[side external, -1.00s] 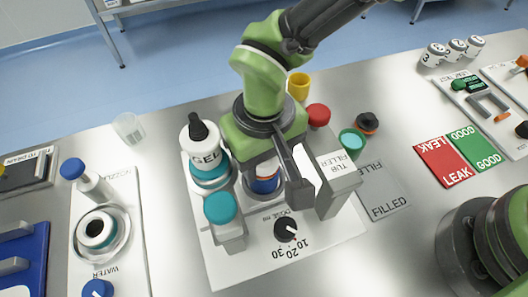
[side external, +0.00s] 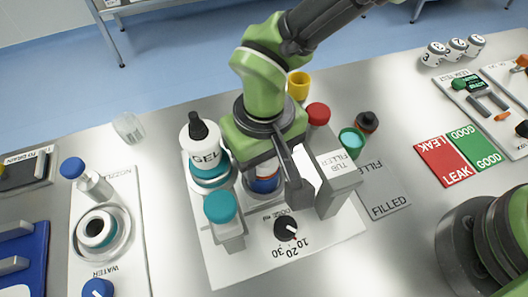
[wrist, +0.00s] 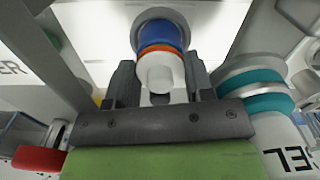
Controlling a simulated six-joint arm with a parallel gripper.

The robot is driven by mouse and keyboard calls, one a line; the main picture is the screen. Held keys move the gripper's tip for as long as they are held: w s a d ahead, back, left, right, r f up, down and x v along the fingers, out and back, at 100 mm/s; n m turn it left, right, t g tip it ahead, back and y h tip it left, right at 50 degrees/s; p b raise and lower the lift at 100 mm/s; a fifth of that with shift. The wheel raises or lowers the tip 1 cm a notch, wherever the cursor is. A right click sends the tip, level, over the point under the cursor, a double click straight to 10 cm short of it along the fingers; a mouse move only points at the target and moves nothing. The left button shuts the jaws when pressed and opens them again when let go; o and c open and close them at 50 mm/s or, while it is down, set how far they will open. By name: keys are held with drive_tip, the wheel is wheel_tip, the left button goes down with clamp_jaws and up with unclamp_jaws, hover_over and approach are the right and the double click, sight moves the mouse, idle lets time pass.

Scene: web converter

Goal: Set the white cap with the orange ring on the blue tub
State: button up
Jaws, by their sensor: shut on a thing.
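The blue tub (wrist: 165,30) stands upright on a round grey seat of the filling station. It shows partly in the side view (side external: 264,185), below my gripper. The white cap (wrist: 158,72) with its orange ring (wrist: 160,48) is in line with the tub's top. No gap shows between ring and tub, but I cannot tell whether the cap is fully seated. My gripper (wrist: 160,88) is shut on the white cap, with one dark finger on each side. In the side view my wrist hides most of the cap.
Close by stand a white GEL bottle (side external: 199,140), a teal-capped post (side external: 221,207), a grey TUB block (side external: 340,180) and a red-capped container (side external: 318,114). A black dial (side external: 286,228) is in front. A teal cup (side external: 351,141) and dark bottle (side external: 367,122) stand right.

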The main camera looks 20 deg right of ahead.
drive_tip(key=shift+f, duration=0.15)
drive_tip(key=o, duration=1)
drive_tip(key=shift+o, duration=0.2)
drive_tip(key=shift+a+r, duration=0.15)
drive_tip(key=shift+r, duration=1.8)
drive_tip(key=shift+o, duration=0.7)
drive_tip(key=shift+r, duration=1.15)
drive_tip(key=shift+f, duration=0.1)
